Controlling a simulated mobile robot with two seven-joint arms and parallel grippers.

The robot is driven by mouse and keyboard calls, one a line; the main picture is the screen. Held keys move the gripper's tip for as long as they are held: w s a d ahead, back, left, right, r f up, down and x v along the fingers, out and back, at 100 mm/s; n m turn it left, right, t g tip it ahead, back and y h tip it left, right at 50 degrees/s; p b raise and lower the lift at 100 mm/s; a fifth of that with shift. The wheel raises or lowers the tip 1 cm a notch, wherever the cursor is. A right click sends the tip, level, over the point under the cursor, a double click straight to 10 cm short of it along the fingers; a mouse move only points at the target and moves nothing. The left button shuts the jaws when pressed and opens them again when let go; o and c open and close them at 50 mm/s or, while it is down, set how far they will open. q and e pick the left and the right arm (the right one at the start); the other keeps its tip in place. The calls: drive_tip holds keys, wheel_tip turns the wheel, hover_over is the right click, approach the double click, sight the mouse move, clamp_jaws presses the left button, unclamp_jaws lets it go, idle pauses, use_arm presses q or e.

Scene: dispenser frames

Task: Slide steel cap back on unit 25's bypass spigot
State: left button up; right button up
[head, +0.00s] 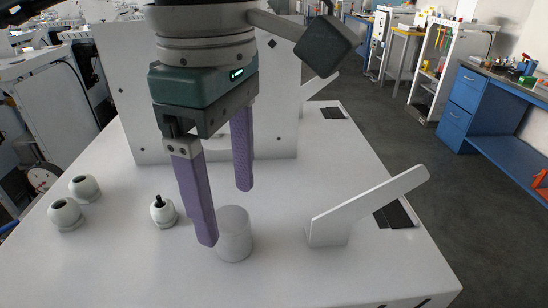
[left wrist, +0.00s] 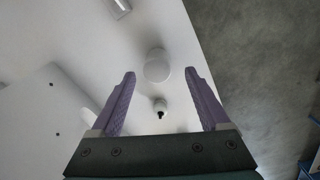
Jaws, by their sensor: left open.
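A plain pale grey cylinder (head: 235,236), which looks like the steel cap, stands upright on the white top. It also shows in the left wrist view (left wrist: 157,67). A round white fitting with a black tip (head: 163,212) stands to its left, apart from it; this may be the spigot, and no unit number is readable. It shows in the left wrist view (left wrist: 160,107) too. The near finger hides part of the cylinder's left side. My right gripper is out of view.
Two more round white fittings (head: 66,213) stand at the left of the white top. A white slanted lever (head: 370,205) rises from a block on the right. An upright white panel (head: 277,110) stands behind the gripper. The front of the top is clear.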

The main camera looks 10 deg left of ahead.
sight(228, 219)
use_arm(q)
drive_tip(key=shift+f+p, duration=0.3)
drive_tip(key=shift+p, duration=0.05)
drive_tip(key=f+p, duration=0.1)
drive_tip(key=f, duration=0.1)
drive_tip(key=f+p, duration=0.1)
drive_tip(key=f, duration=0.1)
drive_tip(key=shift+w+a, duration=0.2)
drive_tip(key=shift+f, duration=0.45)
clamp_jaws()
